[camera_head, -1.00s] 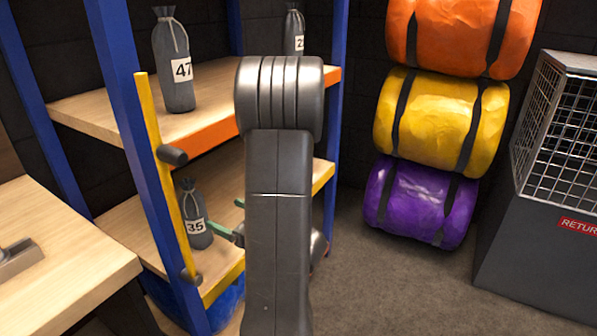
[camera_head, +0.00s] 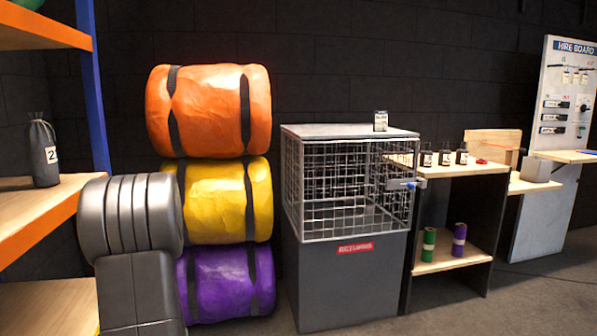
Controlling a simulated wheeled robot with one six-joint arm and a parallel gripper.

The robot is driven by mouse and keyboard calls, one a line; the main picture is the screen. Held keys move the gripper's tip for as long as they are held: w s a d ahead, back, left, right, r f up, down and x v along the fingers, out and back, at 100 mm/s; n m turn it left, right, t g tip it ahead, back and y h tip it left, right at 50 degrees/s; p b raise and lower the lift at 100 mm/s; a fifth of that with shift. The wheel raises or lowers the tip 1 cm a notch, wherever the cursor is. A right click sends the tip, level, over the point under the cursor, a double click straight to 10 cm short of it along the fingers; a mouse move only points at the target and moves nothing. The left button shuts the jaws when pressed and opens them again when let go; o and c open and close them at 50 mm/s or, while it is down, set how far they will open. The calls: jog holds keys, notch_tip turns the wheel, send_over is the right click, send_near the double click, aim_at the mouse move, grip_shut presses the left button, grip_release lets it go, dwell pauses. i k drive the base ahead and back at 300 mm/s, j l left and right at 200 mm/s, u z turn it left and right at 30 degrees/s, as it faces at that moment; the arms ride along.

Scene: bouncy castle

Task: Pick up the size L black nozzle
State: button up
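Several small black labelled pieces that may be nozzles stand at right of centre. Three stand in a row on a wooden shelf top: a left one (camera_head: 426,156), a middle one (camera_head: 445,157) and a right one (camera_head: 462,156). Another dark labelled piece (camera_head: 381,121) stands on top of the wire cage. Their labels are too small to read, so I cannot tell which is size L. My gripper is out of view; only a grey link of my arm shows at the lower left.
The wire cage (camera_head: 345,190) sits on a grey box with a red sign, its right side bearing a latch. Orange (camera_head: 210,110), yellow and purple rolls stack left of it. A shelf unit (camera_head: 90,80) stands far left, a hire board (camera_head: 566,100) far right. Floor at lower right is clear.

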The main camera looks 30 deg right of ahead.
aim_at(445, 155)
jog(key=z, duration=2.05)
